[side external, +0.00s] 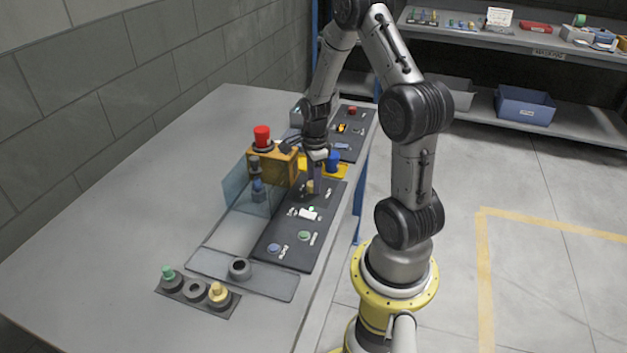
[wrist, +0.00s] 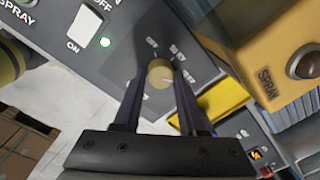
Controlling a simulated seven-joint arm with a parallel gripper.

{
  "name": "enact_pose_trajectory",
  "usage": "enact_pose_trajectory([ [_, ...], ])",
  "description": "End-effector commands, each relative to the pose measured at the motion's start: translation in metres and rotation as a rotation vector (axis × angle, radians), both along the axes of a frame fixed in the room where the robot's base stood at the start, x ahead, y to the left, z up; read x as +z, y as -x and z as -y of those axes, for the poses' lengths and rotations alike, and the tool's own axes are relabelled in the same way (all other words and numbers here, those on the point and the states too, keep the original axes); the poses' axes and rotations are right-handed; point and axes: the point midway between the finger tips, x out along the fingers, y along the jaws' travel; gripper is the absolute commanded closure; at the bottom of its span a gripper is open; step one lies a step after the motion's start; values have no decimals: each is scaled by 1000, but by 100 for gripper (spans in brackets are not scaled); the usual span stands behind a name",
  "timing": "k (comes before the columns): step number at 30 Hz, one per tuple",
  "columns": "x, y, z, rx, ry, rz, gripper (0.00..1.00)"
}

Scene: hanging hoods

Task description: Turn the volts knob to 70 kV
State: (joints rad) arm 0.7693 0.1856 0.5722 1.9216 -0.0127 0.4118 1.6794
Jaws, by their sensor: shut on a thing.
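The volts knob (wrist: 160,73) is a round tan knob on a dark panel, with several small light labels around it. The label text is too small to read, so I cannot tell its setting. A light mark shows on its face. My gripper (wrist: 158,85) is shut on the knob, with one finger on each side. In the side external view, my gripper (side external: 316,180) points down at the knob (side external: 311,187) on the dark control panel (side external: 272,239). The fingers partly hide the knob there.
A white ON/OFF switch (wrist: 85,24) and a lit green lamp (wrist: 105,42) sit near the knob. An orange box marked SPRAY (wrist: 255,50) stands close by. Wall at left.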

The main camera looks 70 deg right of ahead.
Motion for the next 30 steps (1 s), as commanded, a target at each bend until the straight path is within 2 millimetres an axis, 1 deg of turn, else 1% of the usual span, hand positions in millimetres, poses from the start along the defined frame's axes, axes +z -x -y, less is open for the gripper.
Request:
enact_pose_trajectory([
  [1,2,-1,2,-2,4,5,54],
  [5,1,-1,1,-2,2,3,30],
  [6,1,-1,1,-1,3,3,29],
  [14,1,0,0,0,2,1,29],
  [17,6,0,1,0,2,2,29],
  [20,19,0,0,0,3,4,29],
  [23,38,0,0,0,5,6,29],
  [30,91,2,-2,-1,5,6,29],
])
